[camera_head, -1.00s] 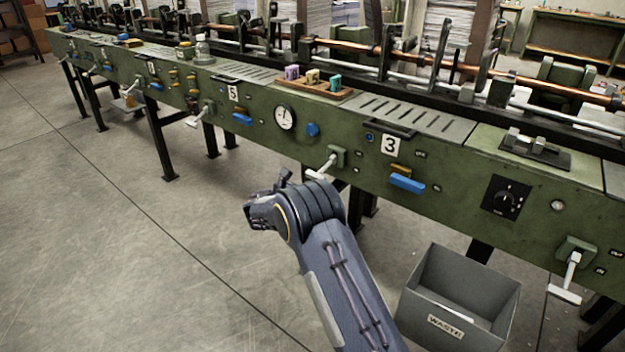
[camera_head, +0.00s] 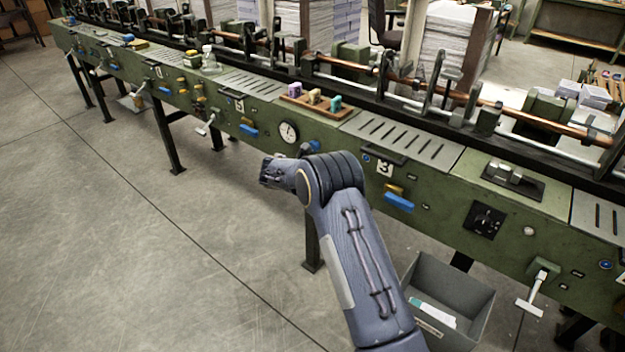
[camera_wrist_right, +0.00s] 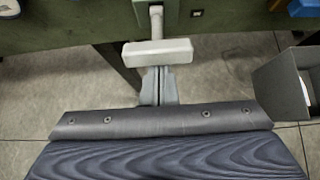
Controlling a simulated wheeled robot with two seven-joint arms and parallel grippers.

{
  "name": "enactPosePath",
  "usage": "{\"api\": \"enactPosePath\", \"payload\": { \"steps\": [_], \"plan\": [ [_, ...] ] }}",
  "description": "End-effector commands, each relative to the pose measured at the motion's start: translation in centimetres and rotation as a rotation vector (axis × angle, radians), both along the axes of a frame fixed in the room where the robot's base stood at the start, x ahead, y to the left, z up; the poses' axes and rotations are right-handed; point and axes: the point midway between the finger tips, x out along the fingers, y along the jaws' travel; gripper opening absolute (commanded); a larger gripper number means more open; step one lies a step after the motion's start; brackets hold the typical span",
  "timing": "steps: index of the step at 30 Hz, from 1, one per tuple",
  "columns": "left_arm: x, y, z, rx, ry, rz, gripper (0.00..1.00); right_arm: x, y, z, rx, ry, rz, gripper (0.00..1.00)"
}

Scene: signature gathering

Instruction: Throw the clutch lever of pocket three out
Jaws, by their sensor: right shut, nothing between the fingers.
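The pocket three plate (camera_head: 385,169) is on the green machine front, right of my right arm. In the right wrist view, a clutch lever with a pale T-shaped handle (camera_wrist_right: 158,52) sticks out from the green panel. In the head view my forearm and wrist hide the lever spot left of the plate. My right gripper (camera_head: 272,172) is just in front of the panel, pointing left. In the wrist view its shut, empty fingers (camera_wrist_right: 160,85) lie just below the handle bar, overlapping it in the picture; contact cannot be told. My left gripper is not in view.
A blue handle (camera_head: 398,201) lies below the plate. A grey waste bin (camera_head: 480,296) with paper inside stands on the floor right of my arm. Another pale lever (camera_head: 530,305) is farther right. The floor at left is clear.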

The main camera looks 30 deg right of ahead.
Motion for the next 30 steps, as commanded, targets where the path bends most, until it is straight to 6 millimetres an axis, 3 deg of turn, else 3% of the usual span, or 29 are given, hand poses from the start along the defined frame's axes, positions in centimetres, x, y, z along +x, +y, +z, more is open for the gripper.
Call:
{"api": "enactPosePath", "payload": {
  "steps": [17, 20, 26, 27, 30],
  "plan": [
    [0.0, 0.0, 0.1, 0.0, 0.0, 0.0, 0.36, 0.3, -0.4, 0.9, -0.013, -0.014, -0.001, 0.0],
    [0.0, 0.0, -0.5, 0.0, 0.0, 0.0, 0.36, 0.1, -0.3, 0.0, -0.012, -0.012, -0.002, 0.0],
    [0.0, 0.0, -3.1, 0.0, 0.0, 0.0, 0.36, -0.7, 0.9, -4.2, -0.005, -0.002, -0.003, 0.0],
    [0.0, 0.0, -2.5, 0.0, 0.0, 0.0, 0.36, -0.8, 1.6, -2.6, -0.003, -0.008, -0.002, 0.0],
    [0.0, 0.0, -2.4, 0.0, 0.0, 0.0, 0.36, -1.6, 3.3, -0.8, -0.001, -0.006, -0.001, 0.0]
  ]
}}
